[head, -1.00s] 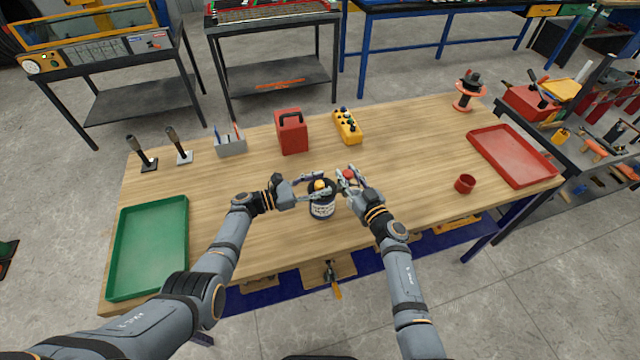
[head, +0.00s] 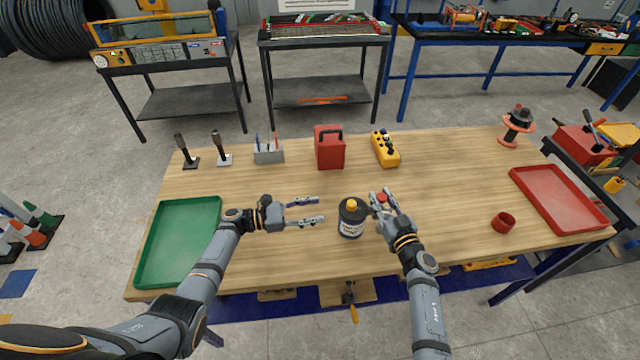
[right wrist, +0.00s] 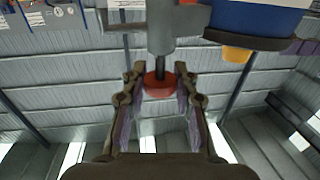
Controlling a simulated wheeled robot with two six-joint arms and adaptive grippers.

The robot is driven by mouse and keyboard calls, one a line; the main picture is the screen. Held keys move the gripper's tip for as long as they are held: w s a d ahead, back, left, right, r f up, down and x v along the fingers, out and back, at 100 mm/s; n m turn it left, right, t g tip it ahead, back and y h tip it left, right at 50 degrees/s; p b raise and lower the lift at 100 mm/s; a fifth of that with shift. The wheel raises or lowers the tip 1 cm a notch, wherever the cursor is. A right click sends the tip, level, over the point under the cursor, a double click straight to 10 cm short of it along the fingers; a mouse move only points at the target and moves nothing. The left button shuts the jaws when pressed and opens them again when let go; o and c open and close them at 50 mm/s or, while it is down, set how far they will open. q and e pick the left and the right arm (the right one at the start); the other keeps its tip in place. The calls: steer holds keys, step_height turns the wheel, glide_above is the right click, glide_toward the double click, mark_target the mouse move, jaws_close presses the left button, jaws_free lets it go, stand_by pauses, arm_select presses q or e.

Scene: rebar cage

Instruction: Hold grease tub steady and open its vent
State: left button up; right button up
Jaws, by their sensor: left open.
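The grease tub (head: 351,224) is dark with a white label and a yellow cap (head: 351,204). It stands upright on the wooden table, and its blue side and cap also show upside down in the right wrist view (right wrist: 258,18). My left gripper (head: 322,210) is open and empty to the left of the tub, apart from it. My right gripper (head: 382,194) is just right of the tub. Its fingers close on both sides of a red knob (right wrist: 158,86), which sits on a dark stem below a grey cylinder (right wrist: 160,30). Whether that cylinder joins the tub is unclear.
A green tray (head: 140,270) lies at the left, and a red tray (head: 520,193) at the right near a red cup (head: 503,222). A red box (head: 329,155) and a yellow control box (head: 386,156) stand behind. The table between is clear.

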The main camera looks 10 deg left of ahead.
steer(key=o, duration=0.5)
steer(key=shift+s, duration=0.1)
